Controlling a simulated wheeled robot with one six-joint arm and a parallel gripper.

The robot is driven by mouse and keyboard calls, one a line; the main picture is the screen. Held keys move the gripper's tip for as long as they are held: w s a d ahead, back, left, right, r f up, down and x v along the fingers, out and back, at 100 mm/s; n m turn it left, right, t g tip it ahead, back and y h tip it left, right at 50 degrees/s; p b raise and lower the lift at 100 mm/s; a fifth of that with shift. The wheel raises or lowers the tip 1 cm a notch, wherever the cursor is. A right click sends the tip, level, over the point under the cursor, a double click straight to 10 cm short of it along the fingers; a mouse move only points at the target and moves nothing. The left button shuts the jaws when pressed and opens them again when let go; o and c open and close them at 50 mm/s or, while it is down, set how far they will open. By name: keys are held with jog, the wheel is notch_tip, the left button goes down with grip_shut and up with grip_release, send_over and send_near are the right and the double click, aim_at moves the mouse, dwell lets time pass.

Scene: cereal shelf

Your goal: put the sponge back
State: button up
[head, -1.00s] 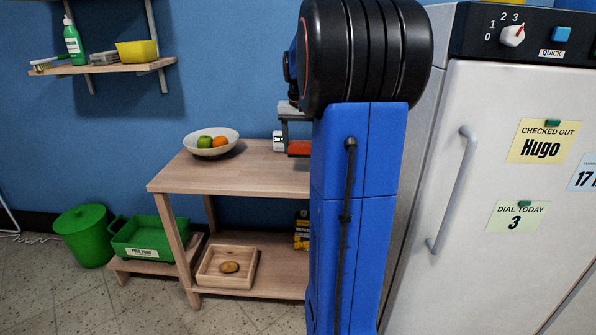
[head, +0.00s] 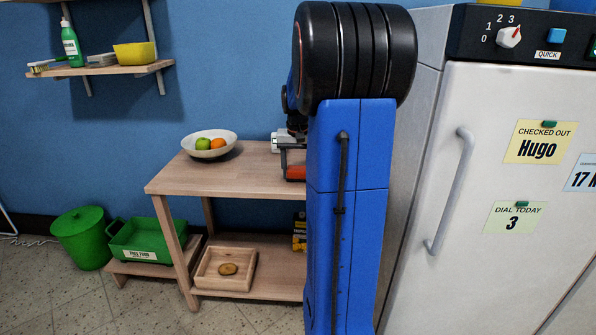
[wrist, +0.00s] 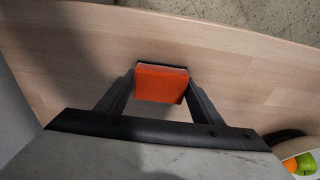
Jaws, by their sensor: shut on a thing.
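The sponge (wrist: 161,82) is an orange-red block between the two dark fingers of my gripper (wrist: 160,92) in the wrist view. The gripper is shut on it, over the wooden table top (wrist: 75,62). In the head view the sponge (head: 296,173) shows at the right of the table, just left of my blue arm. My gripper (head: 287,158) is partly hidden there by my arm. Whether the sponge touches the table I cannot tell.
A bowl (head: 209,154) of fruit stands on the table. A wall shelf (head: 100,70) holds a green bottle (head: 71,44), a brush (head: 47,65) and a yellow tub (head: 134,53). A wooden tray (head: 226,284) is below. A white fridge (head: 480,220) stands right.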

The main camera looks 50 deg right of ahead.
jog(key=shift+f, duration=0.1)
jog(key=o, duration=1)
notch_tip(320, 180, up, 12)
jog(key=a, duration=0.1)
jog(key=s+a+n, duration=0.2)
jog(key=s+a, duration=0.1)
jog(key=a, duration=0.8)
jog(key=s+a+f+n+t, duration=0.1)
jog(key=s+a+f+n, duration=0.1)
jog(key=s+a, duration=0.4)
jog(key=s+a+f+n+t, duration=0.1)
jog(key=s+a+f+n, duration=0.2)
jog(key=a, duration=0.7)
jog(key=s+a+f+n+t+y, duration=0.1)
jog(key=s+a+f+n, duration=0.1)
jog(key=s+a+f, duration=0.4)
jog(key=shift+s+a+f+n+t, duration=0.2)
jog(key=shift+s+a, duration=0.3)
jog(key=shift+s, duration=0.3)
jog(key=shift+s+a+f+n+t, duration=0.1)
jog(key=shift+s+a+n+t, duration=0.1)
jog(key=shift+s+a, duration=0.45)
jog(key=shift+s+d+r, duration=0.1)
jog(key=shift+s+d, duration=0.05)
